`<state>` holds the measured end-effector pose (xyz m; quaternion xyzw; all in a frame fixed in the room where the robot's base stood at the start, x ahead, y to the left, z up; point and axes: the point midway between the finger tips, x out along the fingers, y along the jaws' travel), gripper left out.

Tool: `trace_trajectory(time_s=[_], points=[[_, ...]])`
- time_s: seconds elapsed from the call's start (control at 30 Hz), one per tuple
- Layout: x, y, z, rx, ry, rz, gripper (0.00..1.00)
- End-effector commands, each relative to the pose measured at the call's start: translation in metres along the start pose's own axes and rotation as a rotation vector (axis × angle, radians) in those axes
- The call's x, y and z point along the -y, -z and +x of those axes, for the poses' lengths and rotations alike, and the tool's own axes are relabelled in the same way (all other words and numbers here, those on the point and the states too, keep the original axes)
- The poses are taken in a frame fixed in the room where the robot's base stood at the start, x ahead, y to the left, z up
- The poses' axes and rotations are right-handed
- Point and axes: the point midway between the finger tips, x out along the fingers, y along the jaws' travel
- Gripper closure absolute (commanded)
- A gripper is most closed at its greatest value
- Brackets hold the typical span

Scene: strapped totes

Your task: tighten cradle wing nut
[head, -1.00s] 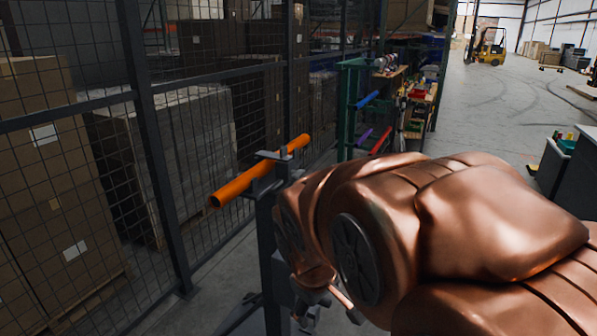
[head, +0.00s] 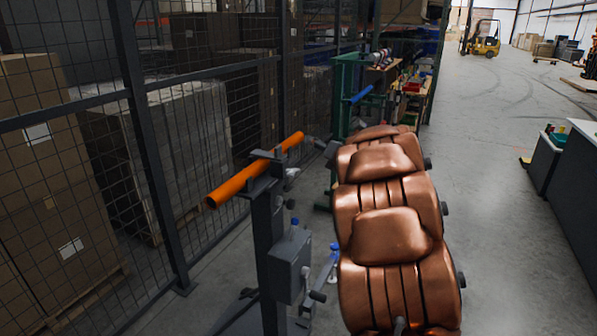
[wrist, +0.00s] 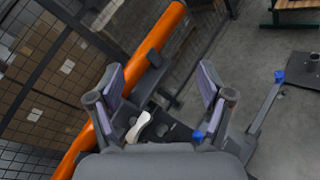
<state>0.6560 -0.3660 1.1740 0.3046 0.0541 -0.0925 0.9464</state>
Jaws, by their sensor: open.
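An orange pipe (head: 240,182) lies tilted across a grey cradle (head: 262,166) on top of a dark stand (head: 268,235). In the wrist view the pipe (wrist: 140,65) runs diagonally past my left finger. A pale, elongated piece (wrist: 140,126), which looks like the wing nut, shows between my fingers beside the dark cradle bracket (wrist: 152,76). In the head view a small pale piece (head: 292,173) sits at the cradle's right side. My gripper (wrist: 159,78) is open and empty; its fingers stand wide apart. I cannot tell the distance from its tips to the nut.
A grey box with a crank (head: 291,266) is mounted on the stand. A blue-tipped arm (wrist: 266,108) sticks out at right in the wrist view. A wire fence (head: 160,130) stands behind the pipe. A green rack (head: 345,105) is beyond. Open floor (head: 490,190) lies at right.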

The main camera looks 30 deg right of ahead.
Motion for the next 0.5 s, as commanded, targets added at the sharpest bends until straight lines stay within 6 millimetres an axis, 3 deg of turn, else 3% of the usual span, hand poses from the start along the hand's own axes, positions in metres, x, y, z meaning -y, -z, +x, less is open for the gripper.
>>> trace_trajectory(time_s=[0.17, 0.5], points=[[0.012, 0.022, 0.001, -0.074, -0.231, -0.265, 0.21], [0.018, 0.068, -0.043, -0.091, -0.632, -0.554, 0.21]])
